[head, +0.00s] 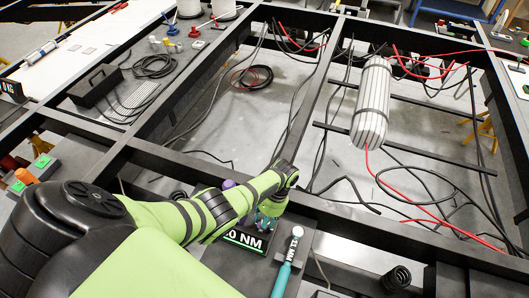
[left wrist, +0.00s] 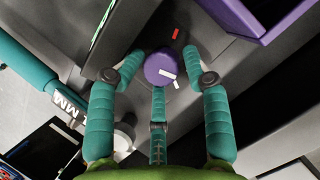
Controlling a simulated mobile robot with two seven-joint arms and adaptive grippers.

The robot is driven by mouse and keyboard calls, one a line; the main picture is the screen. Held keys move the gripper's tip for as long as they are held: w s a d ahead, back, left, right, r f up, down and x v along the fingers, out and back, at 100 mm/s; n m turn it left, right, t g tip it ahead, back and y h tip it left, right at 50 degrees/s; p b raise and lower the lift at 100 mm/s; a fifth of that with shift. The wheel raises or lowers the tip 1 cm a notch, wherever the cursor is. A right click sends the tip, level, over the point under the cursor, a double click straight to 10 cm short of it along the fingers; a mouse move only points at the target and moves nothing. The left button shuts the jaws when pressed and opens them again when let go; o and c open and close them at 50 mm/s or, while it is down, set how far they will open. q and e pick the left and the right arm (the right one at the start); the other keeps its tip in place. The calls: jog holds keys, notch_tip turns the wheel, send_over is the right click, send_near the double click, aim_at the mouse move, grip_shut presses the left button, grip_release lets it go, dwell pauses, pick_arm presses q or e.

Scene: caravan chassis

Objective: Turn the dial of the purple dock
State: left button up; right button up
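In the left wrist view a round purple dial (left wrist: 155,62) with white marks on its face sits on a grey surface. A small red mark (left wrist: 178,36) lies just beyond it. A purple box-like part (left wrist: 258,22), seemingly of the dock, stands at the upper right; a bit of purple (head: 228,184) shows behind my arm in the head view. My left gripper (left wrist: 163,58) is open, its teal fingers on either side of the dial with small gaps and the third finger below it. In the head view the gripper (head: 270,208) hides the dial. My right gripper is out of view.
Black frame beams (head: 400,240) surround the area. A ribbed white roll (head: 372,100) and loose black and red cables lie beyond.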

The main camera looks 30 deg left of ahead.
pick_arm(q)
jog(key=shift+s+a, duration=0.15)
jog(key=shift+s, duration=0.05)
jog(key=shift+w+r, duration=0.2)
jog(key=shift+r, duration=0.15)
jog(key=v, duration=0.7)
jog(key=shift+w, duration=0.15)
